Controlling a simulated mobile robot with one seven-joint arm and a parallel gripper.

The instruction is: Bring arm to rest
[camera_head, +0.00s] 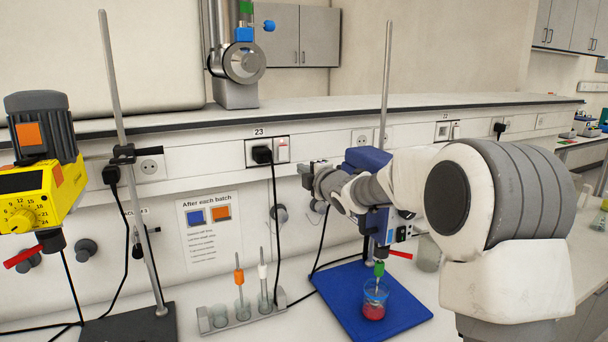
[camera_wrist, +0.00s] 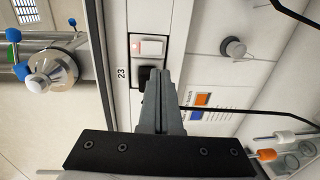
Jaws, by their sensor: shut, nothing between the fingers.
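My arm (camera_head: 402,180) reaches in from the right of the head view, raised above the bench. My gripper (camera_head: 306,174) is at its left end, in front of the wall panel and to the left of the blue stirrer motor (camera_head: 368,160). In the wrist view, the two grey fingers of my gripper (camera_wrist: 161,78) are together and hold nothing. Behind them are the socket panel marked 23 (camera_wrist: 136,42) and its black plug, partly hidden by the fingers. My arm hides part of the blue stirrer.
Below my arm, a beaker of red liquid (camera_head: 374,303) stands on the blue base plate (camera_head: 345,288). A rack (camera_head: 216,321) with orange and white stirrers stands left of it. A yellow stirrer (camera_head: 40,195) is at far left. Stand rods (camera_head: 385,80) and cables rise nearby.

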